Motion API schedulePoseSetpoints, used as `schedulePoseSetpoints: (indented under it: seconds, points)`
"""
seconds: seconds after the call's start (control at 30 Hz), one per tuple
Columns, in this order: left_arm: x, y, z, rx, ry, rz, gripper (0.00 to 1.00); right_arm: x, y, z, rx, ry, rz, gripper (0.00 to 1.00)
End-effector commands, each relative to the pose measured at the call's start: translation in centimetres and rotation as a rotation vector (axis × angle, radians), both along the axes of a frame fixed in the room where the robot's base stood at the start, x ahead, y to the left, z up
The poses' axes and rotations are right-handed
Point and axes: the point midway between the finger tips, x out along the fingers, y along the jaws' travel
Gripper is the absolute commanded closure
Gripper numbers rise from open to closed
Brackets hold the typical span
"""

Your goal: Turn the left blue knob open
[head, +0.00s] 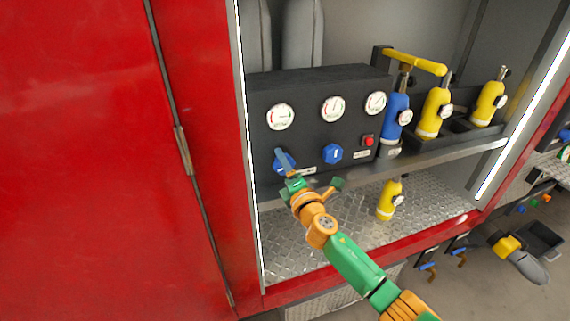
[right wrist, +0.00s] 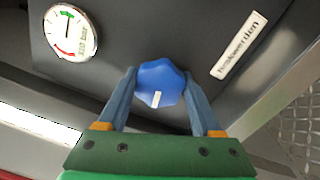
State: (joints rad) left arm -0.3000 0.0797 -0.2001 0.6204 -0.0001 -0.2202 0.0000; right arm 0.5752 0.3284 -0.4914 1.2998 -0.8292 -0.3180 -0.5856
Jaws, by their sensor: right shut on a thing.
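The left blue knob (head: 287,163) sits low on the left of the dark control panel (head: 310,90), below the left gauge. My right gripper (head: 286,160) reaches it from below, its fingers partly covering the knob. In the right wrist view the blue knob (right wrist: 160,83) lies between the two blue-grey fingers of the right gripper (right wrist: 160,88), which are shut on it. A white mark shows on the lower part of the knob there. My left gripper is not in view.
A second blue knob (head: 333,153) and a red button (head: 368,141) are to the right on the panel. Blue and yellow bottles (head: 435,112) stand in a rack further right. A yellow bottle (head: 389,199) stands on the metal floor below. The red door (head: 90,160) fills the left.

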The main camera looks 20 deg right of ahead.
Motion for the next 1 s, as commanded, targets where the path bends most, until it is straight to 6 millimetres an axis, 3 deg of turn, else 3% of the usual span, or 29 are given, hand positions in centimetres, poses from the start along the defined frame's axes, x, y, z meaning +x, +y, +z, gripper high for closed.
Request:
schedulePoseSetpoints:
  seconds: [0.4, 0.93, 0.97, 1.0]
  points:
    - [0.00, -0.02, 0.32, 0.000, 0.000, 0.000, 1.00, -0.01, 0.03, -0.03, -0.157, -0.004, 0.002, 0.89]
    - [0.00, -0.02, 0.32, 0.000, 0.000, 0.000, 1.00, -0.03, 0.05, -0.12, -0.175, -0.004, 0.001, 0.89]
    - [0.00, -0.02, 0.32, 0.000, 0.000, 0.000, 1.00, -0.03, 0.05, -0.12, -0.175, -0.004, 0.001, 0.26]
    - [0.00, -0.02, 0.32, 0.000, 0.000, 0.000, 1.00, -0.03, 0.04, -0.11, -0.175, -0.004, 0.001, 0.15]
